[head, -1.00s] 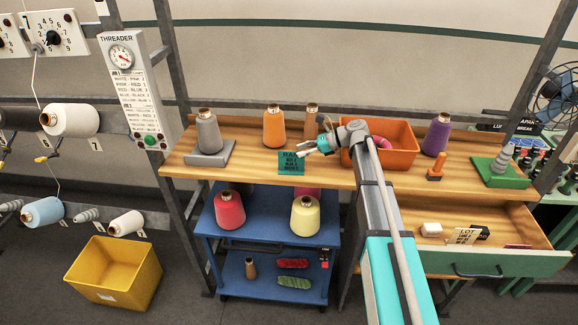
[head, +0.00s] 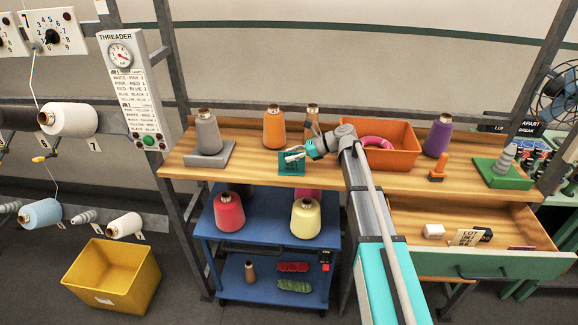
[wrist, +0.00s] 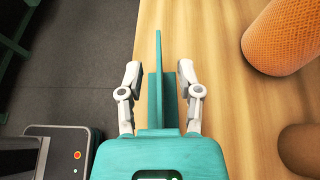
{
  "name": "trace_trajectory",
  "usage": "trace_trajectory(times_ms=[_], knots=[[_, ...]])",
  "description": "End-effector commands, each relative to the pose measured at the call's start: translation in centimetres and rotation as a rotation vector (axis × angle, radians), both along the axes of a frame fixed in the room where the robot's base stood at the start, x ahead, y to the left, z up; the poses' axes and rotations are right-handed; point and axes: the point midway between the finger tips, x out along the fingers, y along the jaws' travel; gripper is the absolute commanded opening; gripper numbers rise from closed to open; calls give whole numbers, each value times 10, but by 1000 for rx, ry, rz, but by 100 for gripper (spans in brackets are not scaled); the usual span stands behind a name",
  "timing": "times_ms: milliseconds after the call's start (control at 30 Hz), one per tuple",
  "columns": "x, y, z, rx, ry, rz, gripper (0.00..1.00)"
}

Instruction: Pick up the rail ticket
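The rail ticket (head: 284,168) is a teal card with dark lettering, near the front edge of the wooden bench top, below the orange cone. In the wrist view the ticket (wrist: 158,50) shows edge-on as a thin upright teal plate, with a wider teal part low behind it. My gripper (head: 292,155) is in front of the ticket in the head view and hides part of its lettering. In the wrist view my gripper (wrist: 159,72) is open, one finger on each side of the plate, with gaps visible on both sides.
A blue cart (head: 270,262) is below, and an open drawer (head: 500,264) at right.

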Motion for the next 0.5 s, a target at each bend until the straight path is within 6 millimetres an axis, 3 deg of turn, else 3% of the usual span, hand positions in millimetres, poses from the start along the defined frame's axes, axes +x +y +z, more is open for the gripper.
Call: trace_trajectory(times_ms=[33, 233, 500], knots=[[0, 0, 0, 0, 0, 0, 36], [0, 0, 0, 0, 0, 0, 0], [0, 0, 0, 0, 0, 0, 0]])
